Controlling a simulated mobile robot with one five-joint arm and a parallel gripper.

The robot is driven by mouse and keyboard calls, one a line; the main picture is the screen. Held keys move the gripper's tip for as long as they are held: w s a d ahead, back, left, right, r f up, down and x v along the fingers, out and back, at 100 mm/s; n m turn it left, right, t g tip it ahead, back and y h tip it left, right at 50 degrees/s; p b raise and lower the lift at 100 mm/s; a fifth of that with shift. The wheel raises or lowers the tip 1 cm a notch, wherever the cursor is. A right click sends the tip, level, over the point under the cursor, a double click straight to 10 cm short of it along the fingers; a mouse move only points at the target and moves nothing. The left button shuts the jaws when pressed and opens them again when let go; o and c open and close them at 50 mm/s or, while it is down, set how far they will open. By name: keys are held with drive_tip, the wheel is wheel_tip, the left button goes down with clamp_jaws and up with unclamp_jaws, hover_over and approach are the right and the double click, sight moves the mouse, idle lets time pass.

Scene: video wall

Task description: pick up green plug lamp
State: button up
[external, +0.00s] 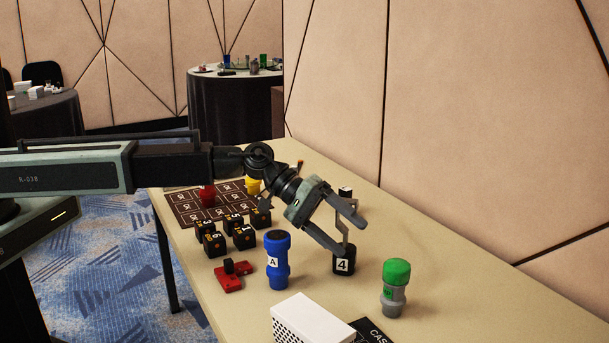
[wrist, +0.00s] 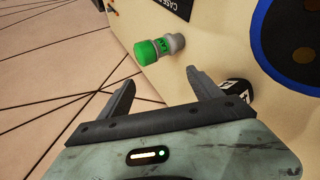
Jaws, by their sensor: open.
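The green plug lamp (external: 395,287) stands upright on the table, with a green cap on a grey body. It is near the front right in the external view. My gripper (external: 350,232) is open and empty above the table, to the left of the lamp and higher, apart from it. In the wrist view, the lamp (wrist: 160,49) lies ahead of my spread fingers (wrist: 160,83), near the middle top, with nothing between the fingers.
A black block marked 4 (external: 343,262) stands under my gripper. A blue canister marked A (external: 277,260), a red piece (external: 231,276) and a white box (external: 312,320) are nearby. Several dark number cubes (external: 214,243) sit by a board (external: 187,209). A wall runs along the right.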

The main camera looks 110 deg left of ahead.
sight(395, 279)
drive_tip(key=w+d+r+n+h, duration=0.2)
drive_tip(key=w+d+n, duration=0.2)
drive_tip(key=w+n, duration=0.9)
drive_tip(key=s+f+n+b, duration=0.1)
drive_tip(key=f+b, duration=0.1)
drive_tip(key=s+f+n+b, duration=0.1)
drive_tip(key=f+b, duration=0.2)
drive_tip(key=s+f+n+t+b, duration=0.1)
drive_tip(key=f+b, duration=0.1)
drive_tip(key=shift+s+d+f+b, duration=0.15)
drive_tip(key=shift+s+b, duration=0.2)
drive_tip(key=w, duration=0.1)
drive_tip(key=w+d+f+b, duration=0.1)
drive_tip(key=shift+w+n, duration=0.3)
drive_tip(key=shift+w, duration=0.05)
drive_tip(key=shift+s+r, duration=0.1)
drive_tip(key=shift+r, duration=0.05)
drive_tip(key=shift+c, duration=0.3)
clamp_jaws()
drive_tip(key=shift+r, duration=0.1)
